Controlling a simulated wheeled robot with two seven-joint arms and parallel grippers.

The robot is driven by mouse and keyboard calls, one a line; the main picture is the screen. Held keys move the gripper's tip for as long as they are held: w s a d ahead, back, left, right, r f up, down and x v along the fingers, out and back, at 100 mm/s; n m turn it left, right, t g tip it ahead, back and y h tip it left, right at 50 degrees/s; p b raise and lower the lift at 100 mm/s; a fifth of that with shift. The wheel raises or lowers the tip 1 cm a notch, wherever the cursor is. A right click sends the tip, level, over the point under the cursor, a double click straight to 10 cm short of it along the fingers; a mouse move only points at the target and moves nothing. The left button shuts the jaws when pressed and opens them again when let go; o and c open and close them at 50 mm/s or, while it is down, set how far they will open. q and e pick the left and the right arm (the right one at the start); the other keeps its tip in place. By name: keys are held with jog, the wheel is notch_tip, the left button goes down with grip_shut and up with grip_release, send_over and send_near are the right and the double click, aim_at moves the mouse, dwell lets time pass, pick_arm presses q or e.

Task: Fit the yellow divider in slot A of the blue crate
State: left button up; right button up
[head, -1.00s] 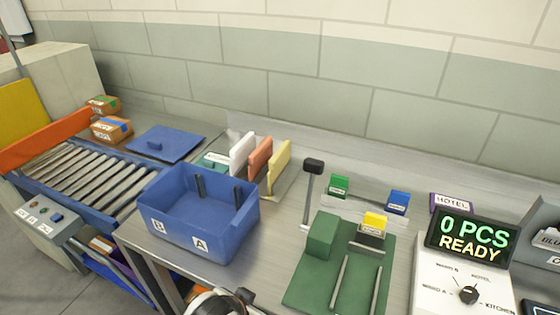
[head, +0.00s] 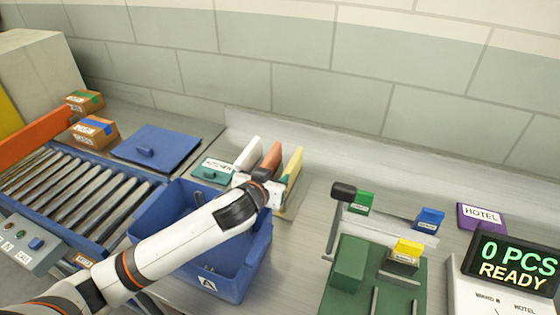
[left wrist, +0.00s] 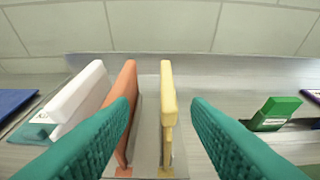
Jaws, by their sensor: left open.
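The yellow divider (head: 294,162) stands upright at the right end of a row of dividers in a holder behind the blue crate (head: 258,262). My left gripper (head: 268,188) is at this row, its arm reaching over the crate. In the left wrist view its teal fingers are open, one on each side of the yellow divider (left wrist: 168,95), with nothing gripped. The left finger overlaps the orange divider (left wrist: 122,105) in that view. The crate's front carries a label A (head: 208,283). My arm hides much of the crate's inside, including its slots. My right gripper is not in view.
A white divider (head: 248,152) stands left of the orange one. A blue lid (head: 158,147) lies behind the roller conveyor (head: 70,195). A dark-topped post (head: 343,192) and a green fixture (head: 350,262) stand to the right. Bare tabletop lies between crate and fixture.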

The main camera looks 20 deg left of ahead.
aim_at(292, 162)
pick_arm(q)
jog(key=w, duration=0.1)
jog(key=w+d+p, duration=0.1)
jog(key=w, duration=0.2)
jog(key=shift+d+f, duration=0.25)
jog(key=shift+d, duration=0.1)
jog(key=shift+w+a+f+p, duration=0.2)
jog(key=shift+w+f, duration=0.1)
jog(key=shift+w, duration=0.1)
jog(key=shift+w+a+f+p, duration=0.15)
jog(key=shift+w+f, duration=0.1)
jog(key=shift+w, duration=0.15)
jog(key=shift+w+d+f+p, duration=0.15)
jog(key=shift+w+p, duration=0.45)
jog(key=shift+w, duration=0.3)
jog(key=shift+x, duration=1.1)
jog(key=shift+w+f+p, duration=0.3)
jog(key=shift+w, duration=0.2)
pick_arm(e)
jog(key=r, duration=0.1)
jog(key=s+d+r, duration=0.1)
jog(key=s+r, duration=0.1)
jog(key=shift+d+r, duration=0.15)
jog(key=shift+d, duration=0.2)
pick_arm(q)
grip_shut()
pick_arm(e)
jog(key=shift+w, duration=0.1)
